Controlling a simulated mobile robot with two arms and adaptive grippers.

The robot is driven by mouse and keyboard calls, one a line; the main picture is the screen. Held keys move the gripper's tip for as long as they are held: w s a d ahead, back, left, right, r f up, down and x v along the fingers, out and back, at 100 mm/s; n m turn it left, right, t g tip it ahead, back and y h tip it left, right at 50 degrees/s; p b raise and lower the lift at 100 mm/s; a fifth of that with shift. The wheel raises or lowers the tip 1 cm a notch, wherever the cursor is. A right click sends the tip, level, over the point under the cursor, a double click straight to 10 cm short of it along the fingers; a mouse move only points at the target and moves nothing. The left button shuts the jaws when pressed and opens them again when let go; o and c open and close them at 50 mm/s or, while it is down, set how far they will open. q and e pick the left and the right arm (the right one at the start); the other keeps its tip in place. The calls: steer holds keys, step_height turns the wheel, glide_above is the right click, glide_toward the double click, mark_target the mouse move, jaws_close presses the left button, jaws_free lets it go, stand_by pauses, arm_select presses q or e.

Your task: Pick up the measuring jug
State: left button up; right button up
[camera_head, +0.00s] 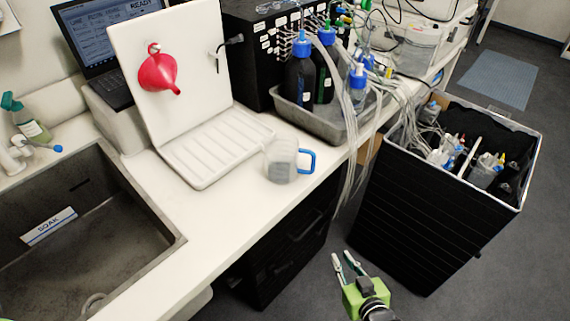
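The measuring jug (281,161) is a clear, greyish jug with a blue handle on its right side. It stands on the white counter near the front edge, just right of the drain board. My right gripper (345,263), green with slim pale fingers, is low in front of the counter, over the floor. It is well apart from the jug, below and to the right of it in the picture. Its fingers are parted, with nothing between them.
A white drain board (215,149) with a red funnel (158,73) stands left of the jug. A tray (309,119) of blue-capped bottles and tubing is behind it. A sink (84,235) is at the left, a black bin (418,213) at the right.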

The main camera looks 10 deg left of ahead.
mark_target(314, 166)
steer(key=w+a+r+n+t+y, duration=0.1)
steer(key=a+r+t+y, duration=0.15)
steer(key=r, duration=0.85)
steer(key=w+a+r+t+y, duration=0.1)
steer(key=a+r+t, duration=0.15)
steer(key=r, duration=0.95)
steer(key=shift+g, duration=0.4)
steer(key=x, duration=0.7)
steer(key=shift+w+a+r, duration=0.1)
steer(key=shift+w+a, duration=0.25)
steer(key=shift+w, duration=0.25)
steer(key=shift+w+a+r+p, duration=0.1)
steer(key=shift+w+a+p, duration=0.05)
steer(key=shift+w+p, duration=0.2)
steer(key=p+x, duration=0.1)
steer(key=x, duration=0.2)
steer(key=shift+w+a+r, duration=0.1)
steer(key=shift+w, duration=0.1)
steer(key=shift+w+a, duration=0.2)
steer(key=shift+w, duration=0.25)
arm_select(q)
steer(key=shift+s+r, duration=0.1)
steer(key=shift+r, duration=0.7)
arm_select(e)
jaws_close()
